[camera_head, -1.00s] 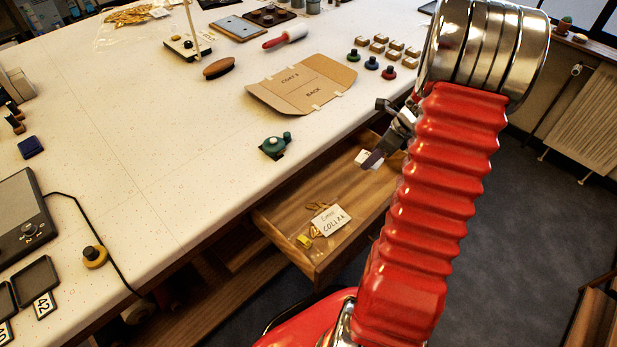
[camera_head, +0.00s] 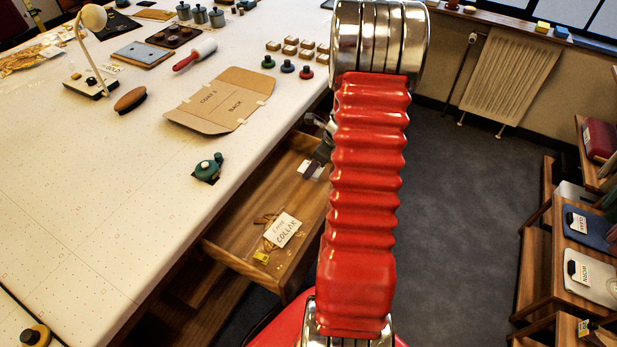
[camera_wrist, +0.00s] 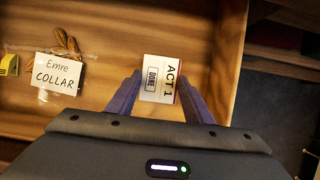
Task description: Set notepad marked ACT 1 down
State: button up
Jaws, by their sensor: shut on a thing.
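The notepad marked ACT 1 (camera_wrist: 160,80) is a small white card-like pad that also bears the word DONE. It sits between the two dark fingers of my gripper (camera_wrist: 158,98), which is shut on it. In the head view the notepad (camera_head: 311,170) shows as a small white patch beside my gripper (camera_head: 320,160), partly hidden by my arm. Both are over the right part of the open wooden drawer (camera_head: 238,238). I cannot tell whether the notepad touches the drawer floor.
A card reading "Emre COLLAR" (camera_wrist: 58,74) lies left in the drawer, with a yellow item (camera_head: 261,257) by it. The white table (camera_head: 110,180) holds a green tool (camera_head: 208,168) and brown pattern card (camera_head: 222,100). Shelves (camera_head: 555,250) stand at right.

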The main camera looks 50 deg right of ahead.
aim_at(317, 171)
jog(key=shift+f, duration=0.55)
jog(key=shift+f, duration=1.9)
jog(key=o, duration=1.1)
jog(key=v, duration=1.2)
